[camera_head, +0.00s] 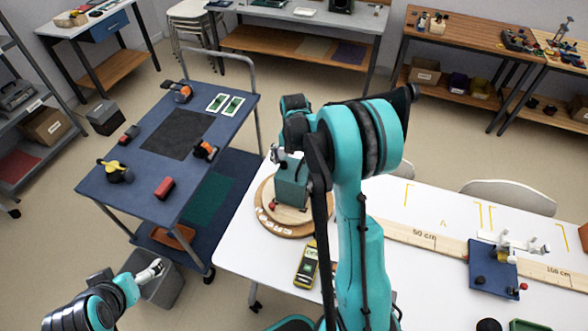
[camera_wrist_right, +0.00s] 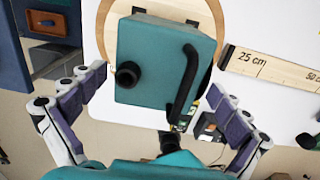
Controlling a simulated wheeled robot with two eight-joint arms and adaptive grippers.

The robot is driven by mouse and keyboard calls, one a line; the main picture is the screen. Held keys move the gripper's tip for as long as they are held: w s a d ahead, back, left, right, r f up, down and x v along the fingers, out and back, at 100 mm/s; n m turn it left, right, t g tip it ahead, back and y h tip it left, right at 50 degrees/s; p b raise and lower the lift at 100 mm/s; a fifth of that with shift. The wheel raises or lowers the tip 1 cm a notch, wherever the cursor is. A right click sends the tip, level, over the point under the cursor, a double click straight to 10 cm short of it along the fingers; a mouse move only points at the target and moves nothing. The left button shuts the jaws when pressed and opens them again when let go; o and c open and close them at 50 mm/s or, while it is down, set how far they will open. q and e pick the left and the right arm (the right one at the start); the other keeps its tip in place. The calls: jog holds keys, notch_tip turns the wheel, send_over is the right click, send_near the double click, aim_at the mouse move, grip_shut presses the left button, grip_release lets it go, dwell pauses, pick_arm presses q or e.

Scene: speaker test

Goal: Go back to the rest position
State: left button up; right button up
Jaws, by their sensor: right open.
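A teal box-shaped speaker (camera_head: 291,190) stands on a round wooden turntable (camera_head: 264,222) at the white table's left end. My right gripper (camera_head: 287,157) is just above the box, partly hidden by my own arm. In the right wrist view, the teal box (camera_wrist_right: 165,62) shows a black knob and a black handle. The open fingers of my right gripper (camera_wrist_right: 157,108) are spread to either side, with visible gaps to the box. My left gripper (camera_head: 152,272) hangs low at the left, over a grey bin; its fingers are too small to judge.
A yellow handheld meter (camera_head: 306,264) lies near the turntable. A wooden ruler board (camera_head: 425,240) and a blue fixture (camera_head: 492,270) are on the white table (camera_head: 385,190). A blue cart (camera_head: 145,198) with tools stands left; a grey bin (camera_head: 163,291) is below my left gripper.

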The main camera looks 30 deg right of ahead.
notch_tip(320, 180, up, 10)
jog(key=s+a+r+m+t+b, duration=0.2)
jog(key=s+a+m+t+b, duration=0.15)
jog(key=s+a+m, duration=0.7)
jog(key=s+a+f+m+t+b, duration=0.3)
jog(key=s+a+f+m, duration=0.2)
jog(key=m, duration=1)
jog(key=shift+s+m+t+b, duration=0.35)
jog(key=shift+s, duration=1.45)
